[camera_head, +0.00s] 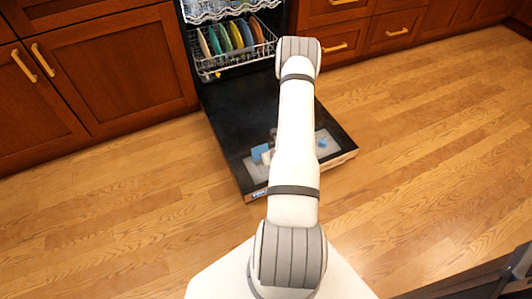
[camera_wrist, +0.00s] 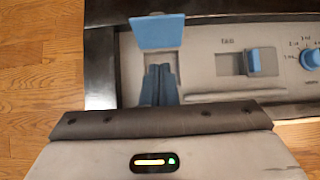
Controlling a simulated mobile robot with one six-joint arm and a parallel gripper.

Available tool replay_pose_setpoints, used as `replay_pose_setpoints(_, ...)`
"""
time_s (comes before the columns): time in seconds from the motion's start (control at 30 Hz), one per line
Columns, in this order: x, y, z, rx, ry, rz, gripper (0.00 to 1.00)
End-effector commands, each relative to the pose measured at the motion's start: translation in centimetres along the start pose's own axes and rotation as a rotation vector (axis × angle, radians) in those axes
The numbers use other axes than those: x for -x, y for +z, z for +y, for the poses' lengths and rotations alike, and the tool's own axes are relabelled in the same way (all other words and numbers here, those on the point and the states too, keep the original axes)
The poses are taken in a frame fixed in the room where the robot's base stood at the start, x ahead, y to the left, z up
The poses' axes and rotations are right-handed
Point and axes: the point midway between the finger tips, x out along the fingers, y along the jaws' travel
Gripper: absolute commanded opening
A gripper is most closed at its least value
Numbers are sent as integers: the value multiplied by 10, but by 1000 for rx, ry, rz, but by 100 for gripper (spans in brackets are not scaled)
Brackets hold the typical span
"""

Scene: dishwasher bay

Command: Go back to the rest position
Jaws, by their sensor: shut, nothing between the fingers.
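My gripper (camera_wrist: 160,72) shows in the wrist view as two blue fingers pressed together with nothing between them. It is over the grey panel (camera_wrist: 205,75) on the inside of the open dishwasher door. The fingertips are just below a raised blue flap (camera_wrist: 158,32), over the recess it uncovers; whether they touch it I cannot tell. The flap also shows in the head view (camera_head: 260,152). In the head view my arm stretches forward over the door (camera_head: 230,125), and the gripper is hidden behind it.
A blue slider (camera_wrist: 254,62) and blue dial (camera_wrist: 311,59) sit right of the flap. The lower rack (camera_head: 207,68) holds several coloured plates inside the dishwasher. Wooden cabinets (camera_head: 105,75) stand on both sides. The wooden floor (camera_head: 130,205) is clear left and right of the door.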

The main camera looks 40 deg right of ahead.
Motion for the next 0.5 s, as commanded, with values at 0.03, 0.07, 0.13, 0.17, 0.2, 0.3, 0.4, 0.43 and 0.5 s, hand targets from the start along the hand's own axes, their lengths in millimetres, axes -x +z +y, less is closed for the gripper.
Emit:
replay_pose_setpoints(0.03, 13, 3, 0, -1, -1, 0, 0)
replay_pose_setpoints(0.07, 17, 4, 0, -1, -1, 1, 0)
replay_pose_setpoints(0.13, 26, 4, 0, -1, -1, 1, 0)
replay_pose_setpoints(0.17, 29, 4, 0, -1, 0, 2, 0)
replay_pose_setpoints(0.2, 32, 4, 0, -1, 0, 1, 0)
replay_pose_setpoints(0.3, 37, 5, 0, 0, 0, 0, 0)
replay_pose_setpoints(0.4, 38, 5, 1, 1, 1, 0, 0)
replay_pose_setpoints(0.43, 38, 5, 1, 1, 1, 0, 0)
replay_pose_setpoints(0.5, 38, 4, 1, 1, 1, 0, 0)
